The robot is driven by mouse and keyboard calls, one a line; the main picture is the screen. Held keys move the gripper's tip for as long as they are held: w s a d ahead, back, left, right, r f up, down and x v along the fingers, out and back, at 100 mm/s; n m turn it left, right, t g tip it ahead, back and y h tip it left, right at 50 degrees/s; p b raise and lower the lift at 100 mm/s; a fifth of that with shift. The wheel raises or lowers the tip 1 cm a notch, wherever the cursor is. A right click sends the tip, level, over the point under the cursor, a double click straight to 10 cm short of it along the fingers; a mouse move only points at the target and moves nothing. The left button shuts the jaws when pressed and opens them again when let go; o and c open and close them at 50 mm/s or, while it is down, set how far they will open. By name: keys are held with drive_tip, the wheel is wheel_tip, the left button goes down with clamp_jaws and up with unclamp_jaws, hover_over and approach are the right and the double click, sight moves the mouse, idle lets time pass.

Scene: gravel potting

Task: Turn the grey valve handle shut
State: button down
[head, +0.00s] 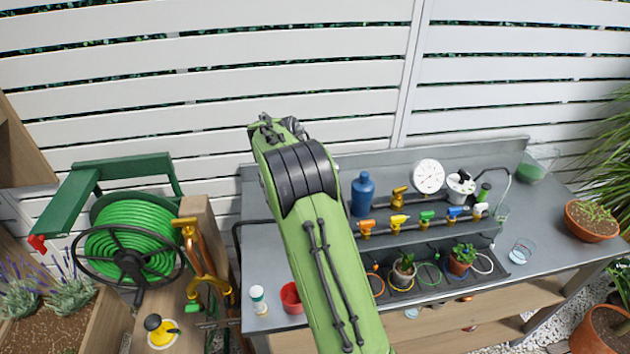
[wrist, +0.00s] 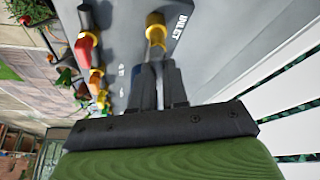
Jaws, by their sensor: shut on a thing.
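In the wrist view my gripper (wrist: 158,88) is shut on the grey valve handle (wrist: 156,68), a narrow grey piece mostly hidden between the dark fingers. Just beyond it a brass valve body (wrist: 155,28) stands on the grey panel beside the word INLET. In the head view my green arm covers the middle of the scene. My gripper and the held handle cannot be made out there.
A row of taps with orange (head: 366,227), yellow (head: 399,219), green and blue handles runs along the bench. A blue bottle (head: 362,194) and a white gauge (head: 429,176) stand behind. A red cup (head: 291,297) and small potted plants (head: 403,272) stand in front. The white fence is close behind.

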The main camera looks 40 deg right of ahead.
drive_tip(key=m+g+p, duration=0.1)
drive_tip(key=m+p, duration=0.3)
drive_tip(key=shift+w+r+m+g+y, duration=0.1)
drive_tip(key=shift+w+m+g+y, duration=0.05)
drive_tip(key=shift+m+g+y, duration=0.2)
drive_tip(key=shift+m, duration=0.25)
drive_tip(key=c, duration=1.1)
unclamp_jaws()
drive_tip(key=shift+c, duration=0.2)
drive_tip(key=p+v, duration=0.6)
drive_tip(key=v, duration=0.9)
drive_tip(key=shift+w+a+r, duration=0.15)
drive_tip(key=shift+w+r, duration=0.05)
drive_tip(key=shift+w, duration=0.05)
